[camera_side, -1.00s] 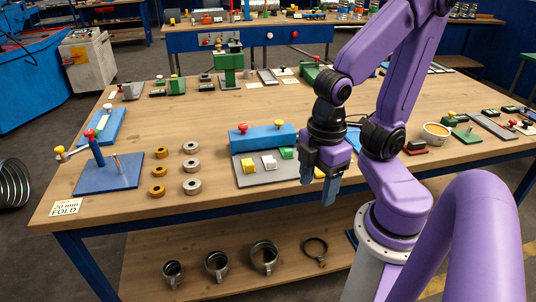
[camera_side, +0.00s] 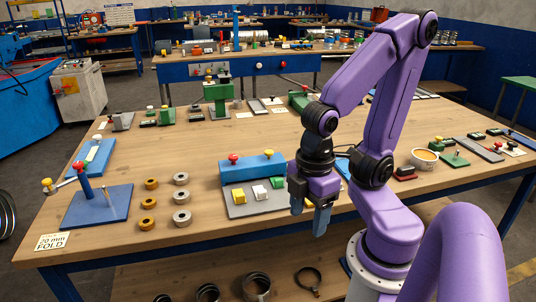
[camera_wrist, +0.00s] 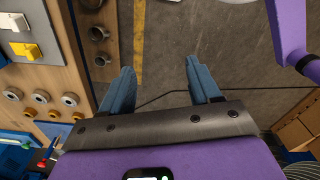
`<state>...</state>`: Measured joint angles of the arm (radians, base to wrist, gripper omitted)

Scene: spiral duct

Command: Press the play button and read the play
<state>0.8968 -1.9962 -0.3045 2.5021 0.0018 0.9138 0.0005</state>
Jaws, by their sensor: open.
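A grey plate (camera_side: 240,211) lies on the bench in front of a blue block (camera_side: 250,168) with a red and a yellow knob. On the plate are a yellow button (camera_side: 238,195), a white button (camera_side: 258,192) and a green button (camera_side: 277,183). I cannot tell which is the play button; no lettering or reading is legible. The yellow button (camera_wrist: 25,50) and white button (camera_wrist: 14,21) also show at upper left in the wrist view. My gripper (camera_side: 309,214) is open and empty, pointing down, right of the plate and apart from these buttons. Both fingers (camera_wrist: 161,66) show in the wrist view.
Brass and grey rings (camera_side: 181,199) stand left of the plate. A blue stand (camera_side: 98,204) with a red knob is farther left. An orange-filled bowl (camera_side: 424,159) stands to the right. The bench middle is clear.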

